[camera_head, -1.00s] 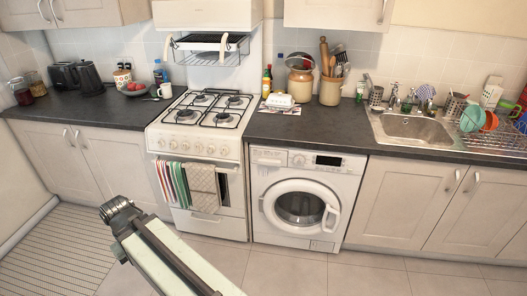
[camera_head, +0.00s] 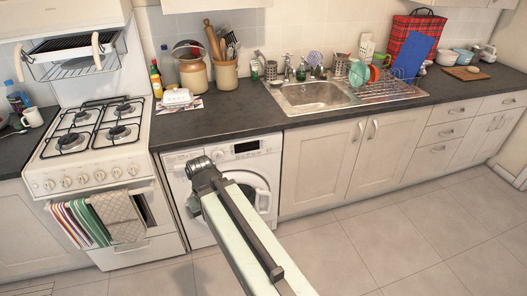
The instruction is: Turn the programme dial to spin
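The washing machine (camera_head: 266,168) stands under the counter, right of the cooker. Its control panel has a dark display (camera_head: 247,147). The round programme dial (camera_head: 218,155) shows small just left of the display, close beside the end of my arm in the picture. Its pointer setting is too small to read. My arm rises from the bottom edge and covers the left part of the panel and much of the round door. The arm's visible end is a dark joint; I see no gripper fingers.
The white cooker (camera_head: 105,185) stands left of the washer, with towels (camera_head: 119,217) hanging on its front. Closed cupboards (camera_head: 345,165) lie to the right. The dark counter (camera_head: 225,118) overhangs the washer. The tiled floor (camera_head: 400,240) in front is clear.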

